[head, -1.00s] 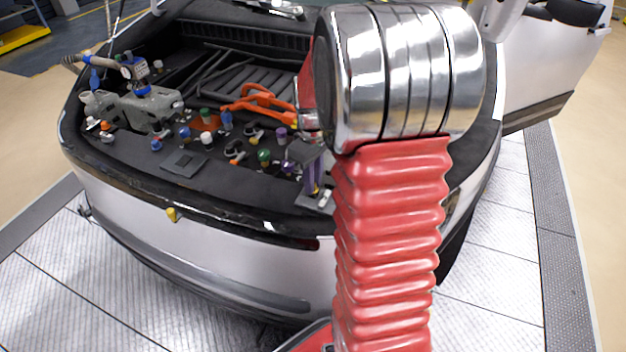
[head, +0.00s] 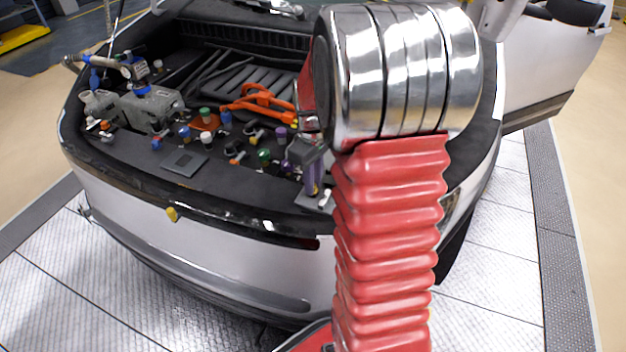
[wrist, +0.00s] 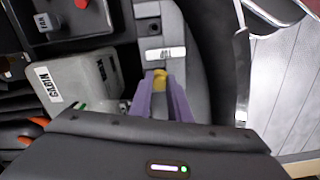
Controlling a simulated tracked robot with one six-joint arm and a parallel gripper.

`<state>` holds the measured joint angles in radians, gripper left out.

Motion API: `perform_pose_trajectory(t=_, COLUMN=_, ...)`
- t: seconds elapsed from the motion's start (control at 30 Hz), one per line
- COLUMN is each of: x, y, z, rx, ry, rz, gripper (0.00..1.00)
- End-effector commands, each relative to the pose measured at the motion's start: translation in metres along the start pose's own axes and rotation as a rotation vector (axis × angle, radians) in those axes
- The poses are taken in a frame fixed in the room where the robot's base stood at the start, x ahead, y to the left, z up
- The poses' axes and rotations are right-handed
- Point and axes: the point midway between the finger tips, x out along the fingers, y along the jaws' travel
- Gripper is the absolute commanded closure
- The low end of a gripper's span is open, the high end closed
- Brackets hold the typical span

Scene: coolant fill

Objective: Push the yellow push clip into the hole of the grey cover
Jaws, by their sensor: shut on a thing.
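My gripper (wrist: 160,87) has two purple fingers shut on the yellow push clip (wrist: 160,77), seen in the wrist view. The clip sits between the fingertips, over a grey strip (wrist: 168,20) with a white label that looks like the grey cover. I cannot tell whether the clip touches the cover, and the hole under it is hidden. In the head view my gripper (head: 312,180) points down near the front edge of the car's bay, left of my red arm sleeve. The clip is too small to make out there.
A grey box with a label (wrist: 75,83) lies left of the fingers in the wrist view. Several coloured caps, an orange cable (head: 262,103) and a grey reservoir (head: 150,112) crowd the bay. A dark square plate (head: 183,162) lies at the front. My arm blocks the right side.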

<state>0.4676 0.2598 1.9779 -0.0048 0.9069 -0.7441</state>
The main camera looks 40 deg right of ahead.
Motion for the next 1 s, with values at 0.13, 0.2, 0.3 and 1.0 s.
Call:
perform_pose_trajectory(t=0.13, x=0.0029, y=-0.0002, z=0.0001, rx=0.000, ry=-0.001, rz=-0.001, gripper=1.00)
perform_pose_trajectory(t=0.2, x=0.0041, y=-0.0002, z=0.0002, rx=0.000, ry=-0.001, rz=-0.001, gripper=1.00)
perform_pose_trajectory(t=0.3, x=0.0059, y=-0.0003, z=0.0002, rx=0.000, ry=-0.001, rz=-0.001, gripper=1.00)
perform_pose_trajectory(t=1.0, x=0.0084, y=-0.0002, z=0.0002, rx=0.000, ry=-0.001, rz=-0.001, gripper=0.61)
